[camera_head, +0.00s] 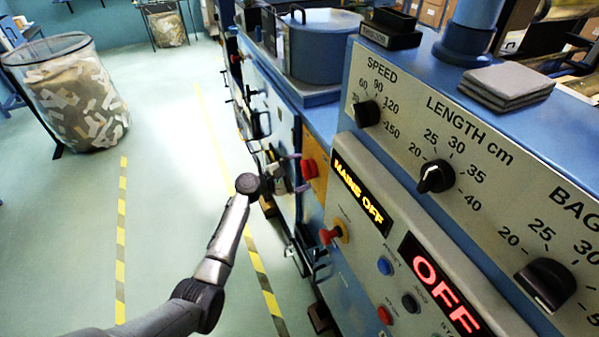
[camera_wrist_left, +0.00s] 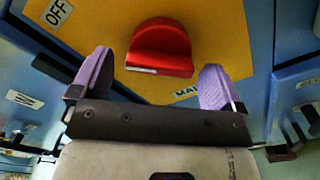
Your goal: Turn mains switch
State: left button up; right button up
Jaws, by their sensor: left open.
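The mains switch is a red knob (camera_head: 309,168) on a yellow plate (camera_head: 318,187) on the machine's side. In the left wrist view the red knob (camera_wrist_left: 160,45) sits on the yellow plate (camera_wrist_left: 215,40), with an "OFF" label at upper left and a partly hidden label below. My left gripper (camera_head: 296,172) is at the plate, its purple fingers apart. In the left wrist view my left gripper (camera_wrist_left: 157,68) has one finger on each side of the knob, with visible gaps and nothing held. Contact in depth is unclear. My right gripper is out of view.
A lit display (camera_head: 362,191) reads "MAINS OFF"; another (camera_head: 438,285) reads "OFF". A red mushroom button (camera_head: 330,235) on yellow lies below the switch. Dials line the sloped panel (camera_head: 480,180). A wire bin (camera_head: 70,95) stands at left; the floor between is clear.

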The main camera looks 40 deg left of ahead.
pick_arm(q)
jog(key=c, duration=0.9)
jog(key=shift+r+m+b, duration=0.15)
jog(key=shift+m+b, duration=8.85)
jog(key=shift+b, duration=0.25)
jog(key=shift+c, duration=0.2)
jog(key=o, duration=0.9)
jog(key=shift+o, duration=0.2)
